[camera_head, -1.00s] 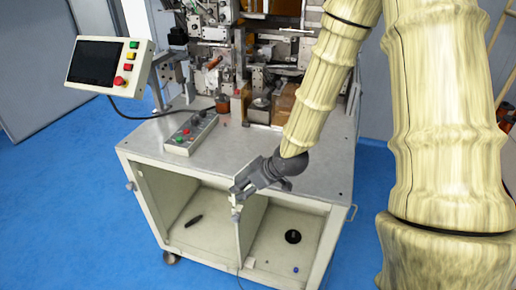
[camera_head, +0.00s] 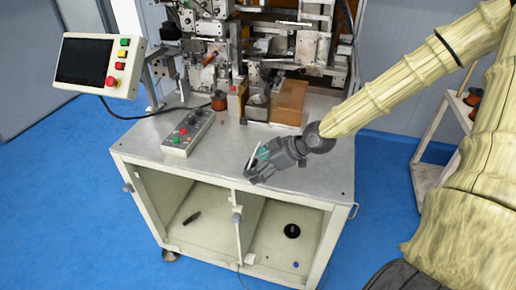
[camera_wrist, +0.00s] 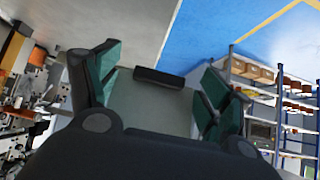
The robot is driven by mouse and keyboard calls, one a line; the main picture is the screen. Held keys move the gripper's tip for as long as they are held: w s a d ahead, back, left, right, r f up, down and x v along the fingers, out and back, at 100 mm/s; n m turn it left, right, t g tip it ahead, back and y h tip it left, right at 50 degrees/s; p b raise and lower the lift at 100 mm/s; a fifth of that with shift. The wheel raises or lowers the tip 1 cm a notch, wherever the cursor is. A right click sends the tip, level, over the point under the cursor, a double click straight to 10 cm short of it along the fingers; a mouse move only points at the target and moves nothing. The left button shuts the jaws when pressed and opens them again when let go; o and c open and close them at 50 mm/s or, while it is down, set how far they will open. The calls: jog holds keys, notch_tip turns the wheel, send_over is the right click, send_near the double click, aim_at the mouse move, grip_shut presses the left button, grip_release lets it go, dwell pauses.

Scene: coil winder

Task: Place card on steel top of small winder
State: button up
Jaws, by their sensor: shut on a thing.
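The small winder has a bare steel top (camera_head: 225,170), seen in the head view, and its mechanism (camera_head: 215,60) stands at the back. My gripper (camera_head: 258,165) is over the front middle of the steel top, tilted down to the left. It is shut on the card (camera_wrist: 150,108), a pale grey-green flat panel with a dark strip at its far edge, between the green finger pads in the wrist view. In the head view only a thin white edge of the card (camera_head: 253,153) shows. I cannot tell the gap between card and top.
A control box with buttons (camera_head: 188,132) lies on the top to the left. A brown block (camera_head: 289,102) stands behind my gripper. A screen panel (camera_head: 100,64) juts out at the left. The front and right of the top are clear. Open compartments (camera_head: 200,215) lie below.

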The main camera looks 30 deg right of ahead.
jog(key=shift+w+d+r, duration=0.2)
jog(key=shift+w+d, duration=0.15)
jog(key=w+d+p, duration=0.1)
jog(key=w+d, duration=0.2)
jog(key=w+d+f+p, duration=0.1)
jog(key=w+d, duration=0.2)
jog(key=w, duration=0.1)
jog(key=w+d+p, duration=0.1)
jog(key=w+d, duration=0.3)
jog(key=shift+w+d+f+p, duration=0.1)
jog(key=shift+w+f+p, duration=0.2)
jog(key=shift+p, duration=0.1)
jog(key=shift+f+p, duration=0.3)
jog(key=shift+f, duration=1.4)
jog(key=shift+f+b, duration=0.55)
jog(key=shift+f, duration=0.1)
jog(key=o, duration=1.1)
